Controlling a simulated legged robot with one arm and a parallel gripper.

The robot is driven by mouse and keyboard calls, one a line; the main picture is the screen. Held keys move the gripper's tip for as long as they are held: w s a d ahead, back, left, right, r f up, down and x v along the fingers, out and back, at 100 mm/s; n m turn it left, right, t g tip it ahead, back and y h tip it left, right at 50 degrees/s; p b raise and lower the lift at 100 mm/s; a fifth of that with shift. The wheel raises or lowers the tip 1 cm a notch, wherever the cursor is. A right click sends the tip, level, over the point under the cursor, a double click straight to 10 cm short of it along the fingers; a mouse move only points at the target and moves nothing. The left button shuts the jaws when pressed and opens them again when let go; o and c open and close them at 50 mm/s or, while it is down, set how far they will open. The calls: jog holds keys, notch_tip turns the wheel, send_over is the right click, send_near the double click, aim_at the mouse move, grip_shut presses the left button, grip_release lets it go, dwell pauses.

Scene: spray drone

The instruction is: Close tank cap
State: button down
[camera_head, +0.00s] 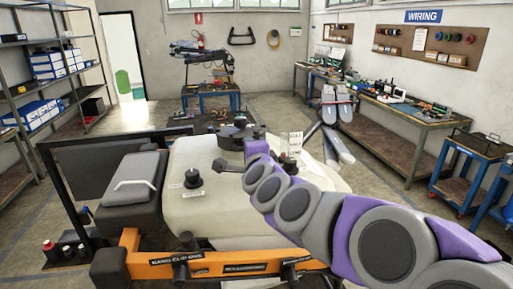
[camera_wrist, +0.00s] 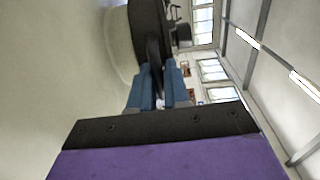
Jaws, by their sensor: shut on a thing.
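The large cream tank (camera_head: 215,200) fills the middle of the head view. A dark round cap (camera_head: 238,131) shows on its top, beyond the end of my purple and grey arm. In the wrist view the dark cap (camera_wrist: 150,22) stands edge-on against the cream tank (camera_wrist: 70,60). My gripper (camera_wrist: 158,85) has blue fingers shut on a thin dark part of the cap, on either side of it. In the head view my arm hides part of the tank top, and the fingers cannot be made out. Whether the cap is seated cannot be told.
A smaller black knob (camera_head: 193,178) sits on the tank's left side. An orange frame bar (camera_head: 210,265) runs along the near side. A dark grey box (camera_head: 135,180) stands at left. White label signs (camera_head: 291,143) stand right of the cap. Workbenches (camera_head: 400,115) line the right wall.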

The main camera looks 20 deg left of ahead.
jog(key=shift+s+a+f, duration=0.1)
jog(key=shift+s+a, duration=0.1)
jog(key=shift+a, duration=0.05)
jog(key=c, duration=1.6)
grip_release()
jog(key=shift+o, duration=1.3)
jog(key=shift+s+a, duration=0.15)
jog(key=shift+a, duration=0.65)
jog(key=shift+w+d, duration=0.3)
jog(key=shift+d, duration=0.5)
jog(key=shift+s+d, duration=0.1)
jog(key=shift+d, duration=0.2)
jog(key=s+a+p+v, duration=0.1)
jog(key=v, duration=1.5)
jog(key=shift+s+a, duration=0.1)
jog(key=shift+a, duration=0.05)
